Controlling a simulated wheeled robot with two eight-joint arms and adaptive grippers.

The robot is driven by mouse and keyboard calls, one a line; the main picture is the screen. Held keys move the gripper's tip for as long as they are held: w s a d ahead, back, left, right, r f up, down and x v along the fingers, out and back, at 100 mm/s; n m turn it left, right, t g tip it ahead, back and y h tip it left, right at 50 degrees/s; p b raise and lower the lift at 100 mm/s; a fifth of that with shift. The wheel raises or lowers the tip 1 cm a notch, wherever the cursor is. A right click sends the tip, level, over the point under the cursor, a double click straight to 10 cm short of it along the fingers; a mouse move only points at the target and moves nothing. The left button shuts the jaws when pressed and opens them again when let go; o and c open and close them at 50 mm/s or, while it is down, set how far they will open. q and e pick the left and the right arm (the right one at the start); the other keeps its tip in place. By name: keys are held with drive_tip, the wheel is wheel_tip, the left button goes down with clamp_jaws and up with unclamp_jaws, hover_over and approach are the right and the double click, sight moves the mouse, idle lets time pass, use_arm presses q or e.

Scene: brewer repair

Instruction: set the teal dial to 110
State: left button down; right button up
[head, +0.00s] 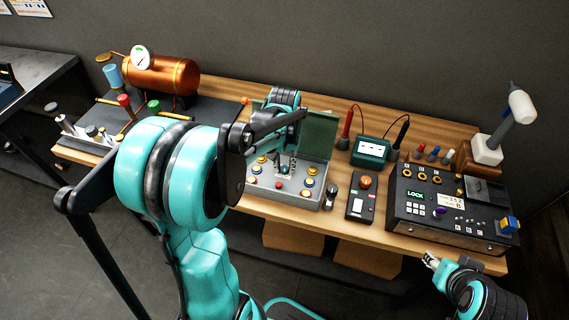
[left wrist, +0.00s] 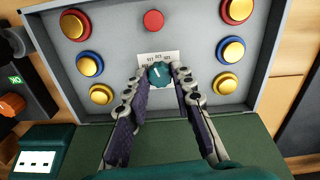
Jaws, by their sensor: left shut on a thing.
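The teal dial (left wrist: 159,74) sits in the middle of a grey panel box (left wrist: 205,20), in front of a small white scale plate (left wrist: 148,57) with printed numbers too small to read surely. My left gripper (left wrist: 159,80) is around the dial with one finger on each side, shut on it. In the head view the left gripper (head: 286,166) reaches down into the open grey box (head: 297,198), and the dial is hidden there. My right gripper (head: 430,260) is at the lower right, in front of the bench and away from the box; its fingers are too small to judge.
Yellow buttons with red or blue rings and a red button (left wrist: 153,20) surround the dial. The green lid (head: 318,135) stands open behind. A teal meter (head: 370,151), a small black box with an orange knob (head: 363,196) and a black LOCK console (head: 440,212) stand to the right.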

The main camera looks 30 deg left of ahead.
sight(284, 168)
use_arm(q)
drive_tip(key=n, duration=0.4)
drive_tip(key=shift+n+p, duration=0.3)
drive_tip(key=shift+n, duration=1.9)
drive_tip(key=c, duration=1.3)
unclamp_jaws()
wheel_tip(284, 168, up, 12)
drive_tip(key=shift+f, duration=0.1)
